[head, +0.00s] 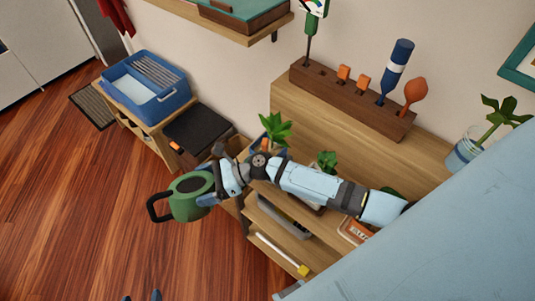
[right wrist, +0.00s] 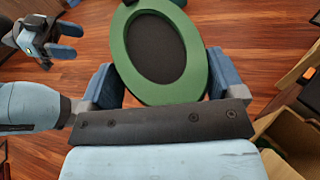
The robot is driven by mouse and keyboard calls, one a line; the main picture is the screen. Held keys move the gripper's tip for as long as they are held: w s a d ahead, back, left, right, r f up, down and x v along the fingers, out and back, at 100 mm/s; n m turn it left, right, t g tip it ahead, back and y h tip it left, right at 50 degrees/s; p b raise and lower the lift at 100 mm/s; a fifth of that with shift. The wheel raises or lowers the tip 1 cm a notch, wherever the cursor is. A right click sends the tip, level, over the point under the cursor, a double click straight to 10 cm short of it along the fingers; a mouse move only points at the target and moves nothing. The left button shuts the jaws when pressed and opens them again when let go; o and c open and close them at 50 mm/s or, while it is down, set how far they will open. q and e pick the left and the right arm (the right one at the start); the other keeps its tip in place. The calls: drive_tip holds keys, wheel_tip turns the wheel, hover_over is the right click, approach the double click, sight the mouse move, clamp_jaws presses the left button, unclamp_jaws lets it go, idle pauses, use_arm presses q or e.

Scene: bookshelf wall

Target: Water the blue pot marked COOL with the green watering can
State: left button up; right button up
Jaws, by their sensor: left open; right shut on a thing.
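The green watering can (head: 187,206) hangs above the floor, left of the wooden shelf unit. My right gripper (head: 214,190) is shut on it. In the right wrist view the can's green rim and dark top (right wrist: 158,45) sit between the two blue fingers. A leafy plant (head: 275,129) stands at the shelf's left end, with a bit of blue pot (head: 256,151) below it. My right arm covers most of that pot, and no COOL label shows. My left gripper (head: 142,297) shows only its tips at the bottom edge; in the right wrist view it is open and empty (right wrist: 48,38).
On the shelf unit, a second plant (head: 326,160) and an orange labelled pot (head: 354,231) are partly behind my right arm. A wooden rack (head: 350,98) with tools and a glass jar (head: 468,150) stand farther back. A blue tub (head: 150,95) sits at left.

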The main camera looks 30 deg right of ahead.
drive_tip(key=shift+r, duration=0.15)
drive_tip(key=shift+r+y+b, duration=0.3)
drive_tip(key=shift+r+y, duration=0.1)
drive_tip(key=shift+r, duration=0.2)
drive_tip(key=shift+r, duration=0.15)
drive_tip(key=shift+r, duration=0.25)
drive_tip(key=shift+w+d+r+t+y, duration=0.1)
drive_tip(key=shift+r+t+y, duration=0.25)
drive_tip(key=shift+y, duration=0.15)
idle(2.2)
idle(0.9)
